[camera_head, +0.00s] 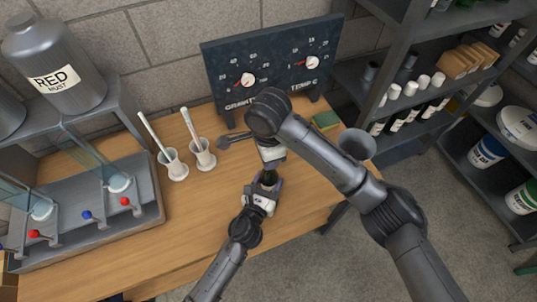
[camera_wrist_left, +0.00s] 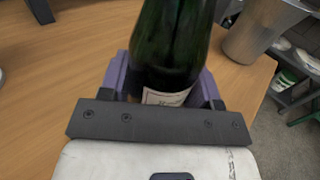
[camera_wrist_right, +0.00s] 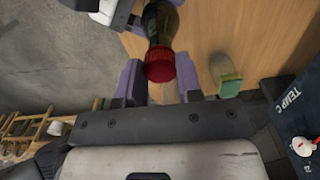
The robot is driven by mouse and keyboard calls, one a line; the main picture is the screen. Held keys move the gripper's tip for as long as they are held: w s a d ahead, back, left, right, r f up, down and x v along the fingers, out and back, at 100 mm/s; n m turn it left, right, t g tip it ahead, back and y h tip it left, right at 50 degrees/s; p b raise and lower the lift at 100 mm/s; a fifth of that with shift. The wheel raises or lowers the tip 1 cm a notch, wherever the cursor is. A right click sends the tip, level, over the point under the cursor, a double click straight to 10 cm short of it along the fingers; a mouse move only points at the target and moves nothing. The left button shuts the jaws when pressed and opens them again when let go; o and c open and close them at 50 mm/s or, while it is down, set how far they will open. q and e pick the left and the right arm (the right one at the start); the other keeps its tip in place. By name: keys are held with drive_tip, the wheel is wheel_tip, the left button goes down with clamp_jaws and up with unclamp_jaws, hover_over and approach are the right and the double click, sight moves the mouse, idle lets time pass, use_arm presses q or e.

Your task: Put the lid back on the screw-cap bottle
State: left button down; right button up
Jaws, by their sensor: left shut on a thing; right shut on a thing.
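The green glass bottle (camera_wrist_left: 172,40) with a pale label stands upright between the purple fingers of my left gripper (camera_wrist_left: 165,85), which is shut on it. In the head view the bottle (camera_head: 268,178) is mostly hidden by my grippers. My right gripper (camera_wrist_right: 159,80) is shut on the red lid (camera_wrist_right: 159,65), directly over the bottle's neck. In the right wrist view the lid lines up with the bottle (camera_wrist_right: 160,25) and looks close to or touching its mouth. I cannot tell whether it is seated on the thread.
The wooden table (camera_head: 220,215) is clear around the bottle. A grey metal cup (camera_head: 357,145) and a green-yellow sponge (camera_head: 326,120) are at the right. Two white pots (camera_head: 202,158) with sticks, a dial panel (camera_head: 270,70) and a lever rack (camera_head: 100,215) stand around.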

drive_tip(key=m, duration=0.3)
drive_tip(key=o, duration=0.9)
drive_tip(key=shift+r, duration=2.25)
drive_tip(key=shift+c, duration=0.4)
